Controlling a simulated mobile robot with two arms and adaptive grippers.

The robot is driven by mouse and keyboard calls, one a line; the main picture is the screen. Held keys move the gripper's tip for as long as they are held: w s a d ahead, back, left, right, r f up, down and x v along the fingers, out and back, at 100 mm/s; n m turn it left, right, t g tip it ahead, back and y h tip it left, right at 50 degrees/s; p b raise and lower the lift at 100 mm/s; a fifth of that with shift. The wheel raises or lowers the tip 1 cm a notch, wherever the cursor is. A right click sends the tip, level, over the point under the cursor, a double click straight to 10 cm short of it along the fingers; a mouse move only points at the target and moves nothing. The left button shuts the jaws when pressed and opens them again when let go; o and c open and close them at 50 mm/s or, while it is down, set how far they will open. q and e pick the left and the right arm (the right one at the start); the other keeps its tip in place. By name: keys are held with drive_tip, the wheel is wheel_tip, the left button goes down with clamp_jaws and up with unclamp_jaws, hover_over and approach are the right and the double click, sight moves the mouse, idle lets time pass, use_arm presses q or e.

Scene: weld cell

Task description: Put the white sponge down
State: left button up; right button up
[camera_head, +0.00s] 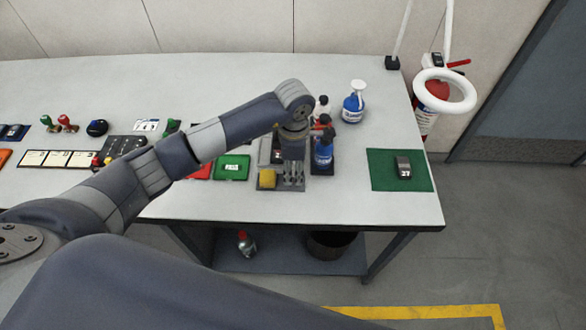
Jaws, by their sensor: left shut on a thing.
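My left gripper (293,177) points down over a grey tray (291,188) near the front of the bench. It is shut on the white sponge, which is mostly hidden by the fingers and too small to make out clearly. A yellow block (268,178) sits on the tray just left of the fingers. I cannot tell whether the held thing touches the tray. My right gripper is not in view.
Blue bottles (323,154) stand close right of the gripper, and a blue-and-white spray bottle (353,103) behind. A green mat (384,180) carries a dark block marked 27 (403,168). A green PASS card (232,167) lies left. Bare bench (350,205) shows in front.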

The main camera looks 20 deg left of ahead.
sight(293, 168)
use_arm(q)
drive_tip(key=shift+w+a, duration=0.15)
drive_tip(key=shift+w, duration=0.1)
drive_tip(key=shift+f+p, duration=0.25)
drive_tip(key=shift+p, duration=0.05)
wheel_tip(293, 168, down, 2)
drive_tip(key=shift+f+p, duration=0.15)
drive_tip(key=shift+p, duration=0.55)
drive_tip(key=shift+f, duration=0.6)
drive_tip(key=o, duration=1.1)
drive_tip(key=shift+r, duration=0.1)
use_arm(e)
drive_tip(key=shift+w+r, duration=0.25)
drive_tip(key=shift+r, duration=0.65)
